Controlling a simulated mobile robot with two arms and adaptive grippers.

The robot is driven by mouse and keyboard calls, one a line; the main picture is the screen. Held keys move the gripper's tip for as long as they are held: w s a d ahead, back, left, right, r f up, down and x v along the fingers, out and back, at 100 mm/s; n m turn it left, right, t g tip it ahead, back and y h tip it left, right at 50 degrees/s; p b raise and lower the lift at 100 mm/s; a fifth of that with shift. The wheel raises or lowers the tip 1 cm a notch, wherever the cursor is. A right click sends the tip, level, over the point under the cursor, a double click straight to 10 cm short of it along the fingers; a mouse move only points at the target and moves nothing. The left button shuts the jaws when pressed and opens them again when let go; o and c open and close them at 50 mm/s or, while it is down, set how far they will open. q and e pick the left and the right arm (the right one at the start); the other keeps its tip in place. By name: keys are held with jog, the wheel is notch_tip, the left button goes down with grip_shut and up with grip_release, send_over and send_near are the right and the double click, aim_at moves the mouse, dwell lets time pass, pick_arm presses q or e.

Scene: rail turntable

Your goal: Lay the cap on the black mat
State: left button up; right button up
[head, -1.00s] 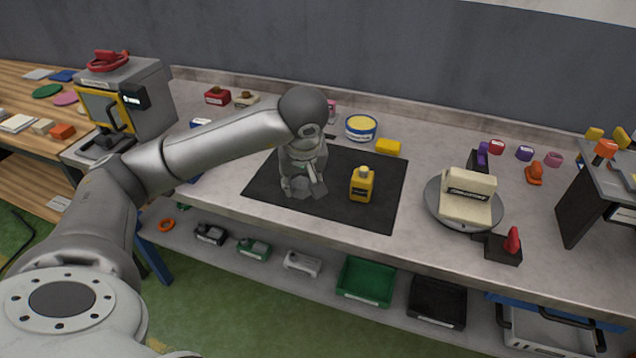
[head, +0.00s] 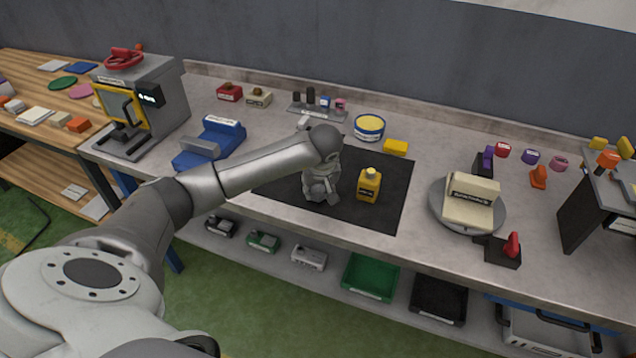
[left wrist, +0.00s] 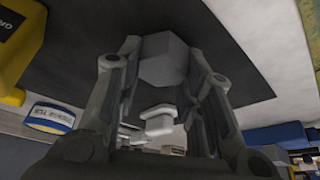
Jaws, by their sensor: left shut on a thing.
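The black mat (head: 390,213) lies on the grey bench and also fills the upper part of the left wrist view (left wrist: 240,65). My left gripper (head: 322,198) points down over the left half of the mat, left of the yellow bottle (head: 368,187). In the left wrist view my left gripper (left wrist: 165,75) is shut on a plain grey angular piece, which I take for the cap (left wrist: 165,60). In the head view the gripper hides the cap. I cannot tell whether the cap touches the mat. My right gripper is not in view.
A blue-and-yellow tin (head: 369,128) and a yellow block (head: 396,147) stand behind the mat. A round turntable (head: 436,212) with a cream block stands to the right. A blue fixture (head: 208,146) stands to the left. The mat's front right part is clear.

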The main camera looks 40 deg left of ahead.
pick_arm(q)
jog(key=shift+f, duration=0.15)
jog(key=shift+f+b, duration=0.2)
jog(key=shift+b, duration=0.1)
jog(key=o, duration=1.1)
jog(key=shift+r, duration=0.1)
